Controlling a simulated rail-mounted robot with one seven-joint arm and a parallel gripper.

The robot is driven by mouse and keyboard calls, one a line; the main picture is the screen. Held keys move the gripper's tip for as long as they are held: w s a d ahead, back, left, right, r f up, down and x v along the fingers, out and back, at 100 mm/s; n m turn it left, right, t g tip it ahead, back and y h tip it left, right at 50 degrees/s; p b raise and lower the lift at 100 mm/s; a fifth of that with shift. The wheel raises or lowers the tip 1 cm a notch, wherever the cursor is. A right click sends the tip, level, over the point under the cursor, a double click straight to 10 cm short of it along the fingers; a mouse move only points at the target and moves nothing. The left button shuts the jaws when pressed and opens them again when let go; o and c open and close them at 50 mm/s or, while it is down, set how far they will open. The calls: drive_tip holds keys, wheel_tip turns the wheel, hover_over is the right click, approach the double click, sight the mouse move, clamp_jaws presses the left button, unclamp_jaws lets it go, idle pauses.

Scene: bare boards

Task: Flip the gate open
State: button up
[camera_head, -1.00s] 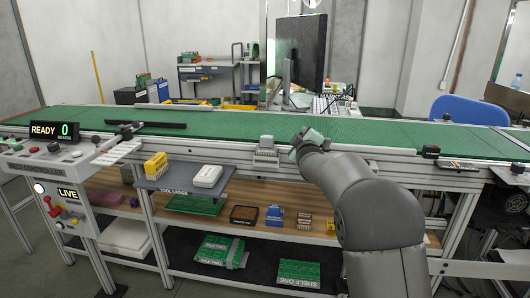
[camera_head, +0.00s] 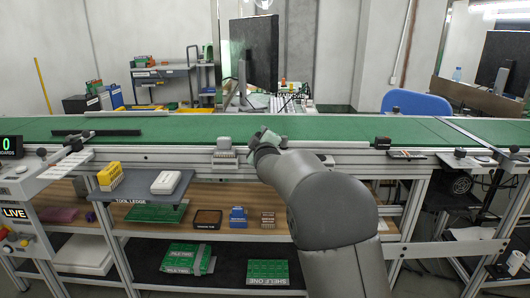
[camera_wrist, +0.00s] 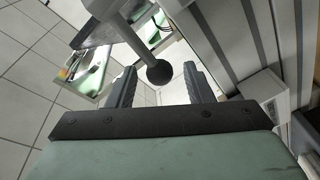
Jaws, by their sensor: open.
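My gripper (camera_head: 265,140) is at the front rail of the green conveyor, just right of a small grey block (camera_head: 225,148). In the wrist view my gripper (camera_wrist: 160,70) is open, with its two dark fingers apart. I cannot tell which part is the gate.
The conveyor belt (camera_head: 330,128) is mostly clear. Below it, a tool ledge (camera_head: 130,192) holds a yellow bin (camera_head: 110,176) and a white box (camera_head: 166,182). Shelves with several items lie lower. A control console (camera_head: 15,190) stands at far left. A blue chair (camera_head: 415,103) is behind.

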drive_tip(key=s+d, duration=0.2)
drive_tip(key=s, duration=1.3)
drive_tip(key=shift+d+p, duration=0.2)
drive_tip(key=shift+p, duration=0.1)
drive_tip(key=s+d+r+m+g+h+p, duration=0.1)
drive_tip(key=s+d+m+g+p, duration=0.3)
drive_tip(key=s+p, duration=0.4)
drive_tip(key=s+d+r+m+g+p, duration=0.2)
drive_tip(key=s+d+m+g+p, duration=0.2)
drive_tip(key=s, duration=1.3)
drive_tip(key=s+d+r+m+g+h+p, duration=0.1)
drive_tip(key=s+d+m+g+p, duration=0.3)
drive_tip(key=s+g+p, duration=0.5)
drive_tip(key=s+p, duration=0.2)
drive_tip(key=s, duration=0.2)
drive_tip(key=shift+s+d+r+m+h+p, duration=0.15)
drive_tip(key=shift+r+m+h+p, duration=0.15)
drive_tip(key=shift+r+p, duration=0.1)
